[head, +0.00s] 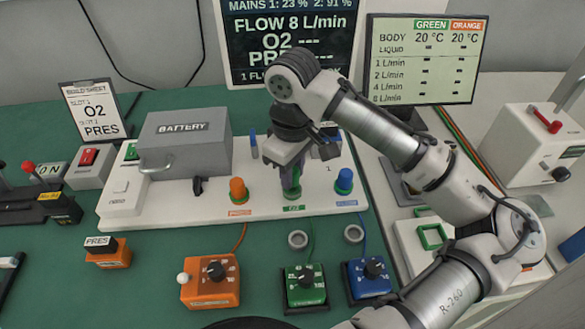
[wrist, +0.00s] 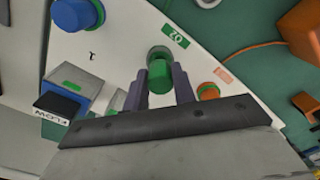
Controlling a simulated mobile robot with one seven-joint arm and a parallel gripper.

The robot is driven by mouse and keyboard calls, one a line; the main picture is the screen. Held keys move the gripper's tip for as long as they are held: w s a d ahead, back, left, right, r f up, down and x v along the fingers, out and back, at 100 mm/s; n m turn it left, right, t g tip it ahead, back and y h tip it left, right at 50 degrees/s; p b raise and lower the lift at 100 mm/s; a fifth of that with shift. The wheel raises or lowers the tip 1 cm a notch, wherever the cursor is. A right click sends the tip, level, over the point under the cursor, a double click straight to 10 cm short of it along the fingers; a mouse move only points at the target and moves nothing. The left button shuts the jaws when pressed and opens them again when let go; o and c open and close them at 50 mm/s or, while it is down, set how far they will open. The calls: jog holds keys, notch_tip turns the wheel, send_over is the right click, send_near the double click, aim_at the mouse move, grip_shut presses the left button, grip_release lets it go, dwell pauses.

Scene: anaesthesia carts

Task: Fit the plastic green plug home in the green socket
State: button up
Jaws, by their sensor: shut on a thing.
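My gripper (head: 290,181) points down at the white board's green socket (head: 292,194), between the orange and blue ones. In the wrist view its two fingers (wrist: 160,80) are shut on the green plug (wrist: 160,76), one on each side. The plug's far end lines up with the round green socket (wrist: 159,53), beside the green O2 label (wrist: 175,35), and overlaps its near rim. I cannot tell how deep the plug sits or whether a gap remains. In the head view the fingers mostly hide the plug.
An orange plug (head: 238,189) and a blue plug (head: 344,180) stand close on either side. The grey BATTERY box (head: 185,142) is at left on the white board (head: 160,214). Orange (head: 210,281), green (head: 305,286) and blue (head: 370,279) dial boxes stand in front.

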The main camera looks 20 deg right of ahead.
jog(key=shift+f+b, duration=0.5)
jog(key=shift+f, duration=0.6)
dwell(0.6)
jog(key=o, duration=1.1)
jog(key=shift+c, duration=0.2)
notch_tip(320, 180, up, 14)
jog(key=shift+f, duration=0.1)
